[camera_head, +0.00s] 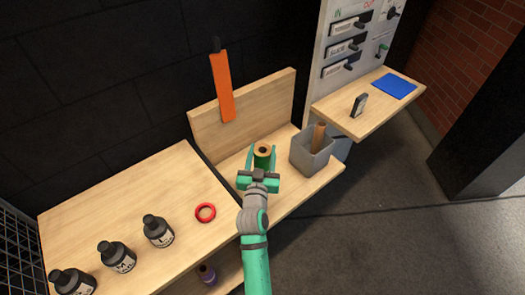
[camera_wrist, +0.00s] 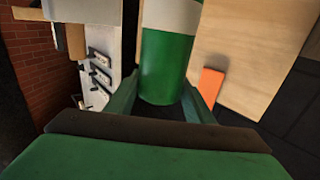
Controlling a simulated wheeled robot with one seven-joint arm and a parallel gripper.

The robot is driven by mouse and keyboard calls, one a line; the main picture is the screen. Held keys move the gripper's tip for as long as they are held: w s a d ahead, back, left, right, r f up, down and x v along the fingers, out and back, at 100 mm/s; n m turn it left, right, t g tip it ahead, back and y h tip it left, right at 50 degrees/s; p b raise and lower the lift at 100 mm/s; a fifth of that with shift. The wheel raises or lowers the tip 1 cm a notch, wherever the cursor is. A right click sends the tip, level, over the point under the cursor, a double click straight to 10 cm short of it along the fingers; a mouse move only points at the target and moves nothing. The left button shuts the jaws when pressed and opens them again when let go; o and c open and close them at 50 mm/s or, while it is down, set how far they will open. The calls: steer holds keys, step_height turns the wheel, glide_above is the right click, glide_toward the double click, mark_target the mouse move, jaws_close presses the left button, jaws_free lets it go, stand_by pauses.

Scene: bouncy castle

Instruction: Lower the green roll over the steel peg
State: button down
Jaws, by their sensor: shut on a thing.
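The green roll (camera_head: 263,150) stands roughly upright between the fingers of my gripper (camera_head: 261,164), with its tan open top showing in the head view. My gripper is shut on it above the lower wooden shelf (camera_head: 232,172). In the wrist view the green roll (camera_wrist: 166,68) with a pale band sits between both fingers of my gripper (camera_wrist: 160,104). I cannot make out the steel peg in either view; the roll and my gripper may hide it. I cannot tell how high the roll is above the shelf.
A grey bin (camera_head: 312,154) holding a brown roll (camera_head: 318,137) stands close on the right. An upright board (camera_head: 245,108) and an orange strip (camera_head: 222,87) are behind. A red ring (camera_head: 205,212) and several dark bottles (camera_head: 117,256) are on the left table.

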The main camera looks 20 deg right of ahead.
steer(key=shift+f, duration=0.15)
stand_by(0.5)
steer(key=shift+d+f, duration=0.1)
steer(key=shift+f, duration=0.7)
steer(key=c, duration=0.8)
jaws_free()
steer(key=shift+o, duration=0.2)
steer(key=shift+f, duration=0.1)
